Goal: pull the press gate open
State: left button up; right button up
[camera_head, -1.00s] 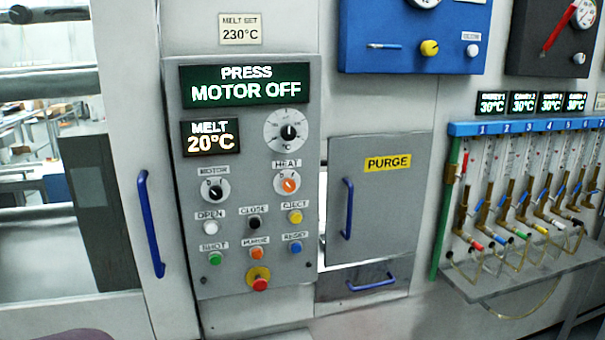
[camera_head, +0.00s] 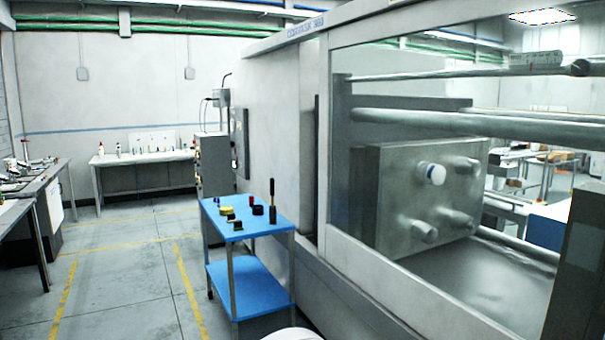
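The press gate (camera_head: 324,150) is a large pale-grey frame around a clear window on the right. Its blue handle is outside this view. Through the window I see the press's grey platen (camera_head: 378,205), a white round fitting (camera_head: 431,173) on it, and thick horizontal bars (camera_head: 440,122). The gate looks shut across the mould area, though its right edge is cut off. Neither of my grippers shows.
A blue two-shelf cart (camera_head: 245,278) with small tools stands close to the press's left side. A grey cabinet (camera_head: 212,165) is behind it. Benches line the back and left walls. The floor (camera_head: 125,270) with yellow lines is clear at left.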

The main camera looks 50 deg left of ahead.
aim_at(434, 314)
jog(key=k+u, duration=0.1)
jog(key=u, duration=0.95)
